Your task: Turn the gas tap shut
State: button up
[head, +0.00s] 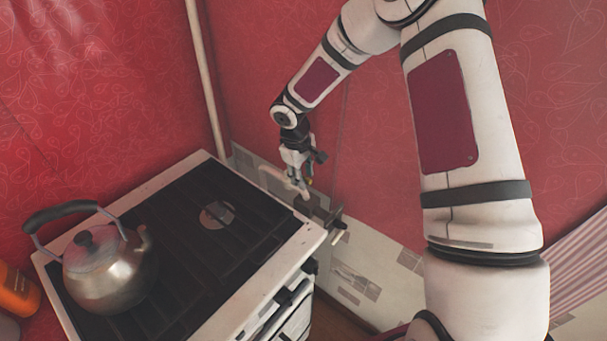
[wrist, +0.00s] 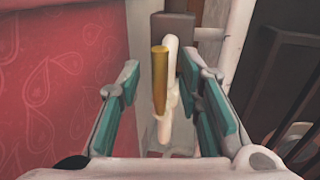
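The gas tap (wrist: 159,80) shows in the wrist view as a brass-coloured bar in front of a cream pipe (wrist: 173,70). The bar points up the picture, roughly in line with the pipe. My gripper (wrist: 158,78) is open, with teal pads on both sides of the tap and gaps to left and right. I cannot tell how deep the tap sits between the fingers. In the head view my gripper (head: 302,186) points down behind the stove's back right corner, and I cannot make out the tap clearly there.
The stove (head: 275,262) stands left of my gripper, with a metal kettle (head: 108,272) on its left side. A tall pipe (head: 207,75) runs up the red wall behind. In the wrist view, the red wall (wrist: 60,80) is close on the left and the dark stove top (wrist: 285,60) on the right.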

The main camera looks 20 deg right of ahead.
grip_shut()
jog(key=shift+a+m, duration=0.15)
jog(key=shift+m, duration=0.15)
jog(key=m, duration=0.1)
jog(key=a+m+b, duration=0.2)
jog(key=m, duration=0.1)
jog(key=shift+s+a+g, duration=0.15)
jog(key=shift+s+g, duration=0.15)
jog(key=shift+g, duration=0.1)
jog(key=w+a+m+g+b, duration=0.2)
jog(key=a+m+b, duration=0.4)
jog(key=m, duration=0.7)
jog(key=shift+w+m+y, duration=0.3)
jog(key=shift+w, duration=0.25)
jog(key=shift+r, duration=0.1)
